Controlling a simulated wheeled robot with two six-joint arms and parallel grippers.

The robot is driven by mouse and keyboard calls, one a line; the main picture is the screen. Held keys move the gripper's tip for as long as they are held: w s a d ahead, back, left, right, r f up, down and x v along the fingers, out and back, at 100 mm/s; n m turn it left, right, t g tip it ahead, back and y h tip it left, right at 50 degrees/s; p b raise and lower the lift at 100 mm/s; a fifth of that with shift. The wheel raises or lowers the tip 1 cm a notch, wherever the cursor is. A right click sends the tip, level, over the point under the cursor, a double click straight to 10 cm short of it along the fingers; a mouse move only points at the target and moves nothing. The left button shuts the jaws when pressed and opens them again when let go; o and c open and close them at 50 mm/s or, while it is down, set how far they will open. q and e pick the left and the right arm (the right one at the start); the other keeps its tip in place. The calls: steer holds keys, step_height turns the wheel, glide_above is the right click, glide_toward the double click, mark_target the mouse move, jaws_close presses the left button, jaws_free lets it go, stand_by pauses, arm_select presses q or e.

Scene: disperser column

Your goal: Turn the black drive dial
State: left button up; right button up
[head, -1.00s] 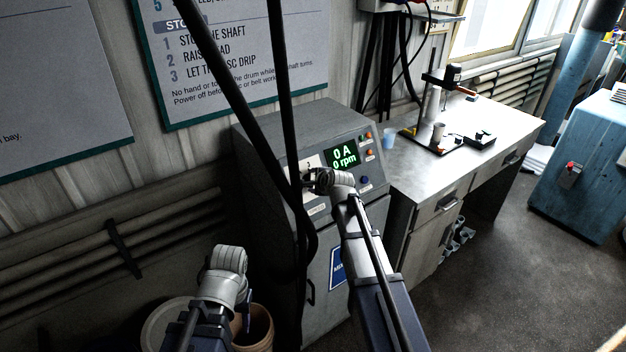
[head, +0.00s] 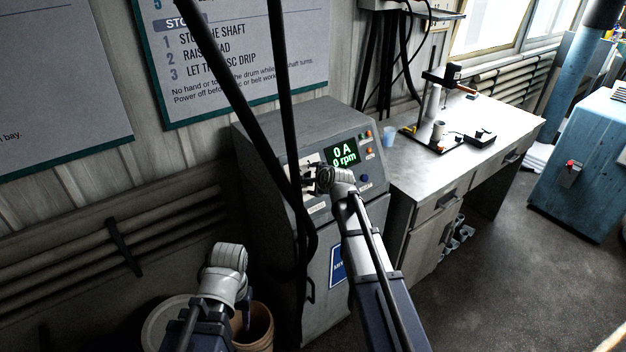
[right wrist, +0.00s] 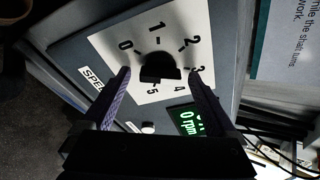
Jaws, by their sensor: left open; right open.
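The black drive dial (right wrist: 160,68) sits on a white scale plate (right wrist: 108,42) numbered 0 to 5 in the right wrist view. My right gripper (right wrist: 159,72) is open, with one finger on each side of the dial and visible gaps between. I cannot tell for sure which number the dial points to. In the head view my right gripper (head: 312,180) is at the grey control cabinet (head: 285,128), and its wrist hides the dial. The green display (head: 342,152) reads 0 A and 0 rpm. My left gripper (head: 246,300) hangs low at left, its fingers barely visible.
Black cables (head: 283,90) hang in front of the cabinet, close to my right gripper. A tan bucket (head: 262,330) stands below my left gripper. A metal bench (head: 410,165) with a small stand and cups is at right.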

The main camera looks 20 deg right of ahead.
steer(key=p+v, duration=0.4)
steer(key=v, duration=0.3)
steer(key=shift+s+r, duration=0.2)
steer(key=shift+s, duration=0.1)
stand_by(0.3)
steer(key=s+a+f+n+g, duration=0.3)
steer(key=s+a+f+n, duration=0.1)
steer(key=s+a+n, duration=0.3)
steer(key=s+a+f+n+g, duration=0.3)
steer(key=s+a+f+n, duration=0.25)
steer(key=s+a, duration=0.2)
steer(key=s+a+n+g+h, duration=0.1)
steer(key=s+n+g, duration=0.1)
steer(key=s+n, duration=0.4)
steer(key=s+a+f+n+g+h+b, duration=0.1)
steer(key=s+a+n+g, duration=0.1)
steer(key=s+n, duration=0.3)
steer(key=s+g, duration=0.1)
steer(key=s, duration=0.3)
steer(key=shift+f+n+h, duration=0.3)
steer(key=shift+f+n, duration=0.05)
